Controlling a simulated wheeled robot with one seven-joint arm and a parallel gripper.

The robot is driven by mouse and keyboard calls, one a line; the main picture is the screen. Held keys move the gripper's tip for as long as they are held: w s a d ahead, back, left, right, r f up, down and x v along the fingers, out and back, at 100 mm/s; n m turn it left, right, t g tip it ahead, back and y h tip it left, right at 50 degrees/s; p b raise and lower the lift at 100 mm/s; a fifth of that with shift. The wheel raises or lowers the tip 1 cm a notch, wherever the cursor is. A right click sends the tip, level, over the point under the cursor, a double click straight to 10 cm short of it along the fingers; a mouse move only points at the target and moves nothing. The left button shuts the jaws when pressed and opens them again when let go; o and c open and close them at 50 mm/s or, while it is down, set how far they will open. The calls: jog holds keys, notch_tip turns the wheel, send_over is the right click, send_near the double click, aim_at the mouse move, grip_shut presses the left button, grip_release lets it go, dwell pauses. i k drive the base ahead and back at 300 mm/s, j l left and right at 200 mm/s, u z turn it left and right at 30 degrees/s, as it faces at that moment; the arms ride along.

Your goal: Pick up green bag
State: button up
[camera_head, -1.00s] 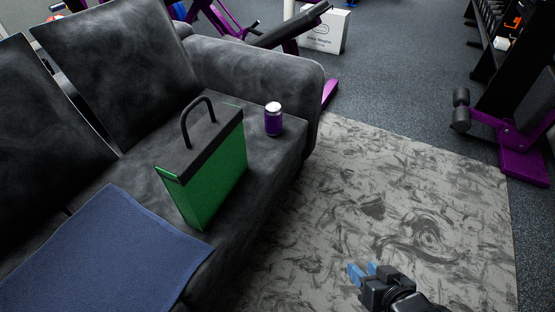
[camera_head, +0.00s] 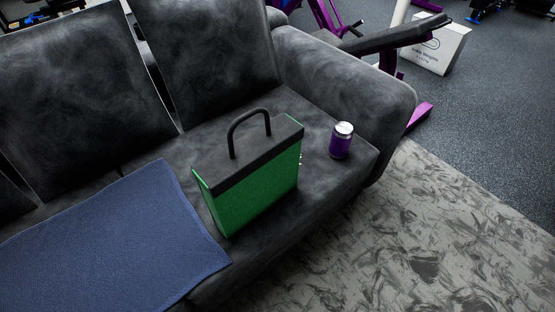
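The green bag (camera_head: 257,196) stands upright on the seat of the dark sofa (camera_head: 130,160). It has a black top band and a black loop handle (camera_head: 249,119) that points up. Its front and one end face show, and nothing covers it. My gripper is outside the picture now, so nothing shows it touching the bag.
A blue towel (camera_head: 110,245) lies on the seat left of the bag. A purple can (camera_head: 341,141) stands right of it, near the sofa's armrest (camera_head: 350,80). A patterned rug (camera_head: 420,250) covers free floor at right. A white box (camera_head: 436,45) and gym equipment stand behind.

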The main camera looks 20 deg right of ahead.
aim_at(238, 183)
jog(key=i+l+u, duration=0.15)
jog(key=l+u, duration=0.8)
jog(key=l, duration=0.15)
jog(key=u, duration=0.8)
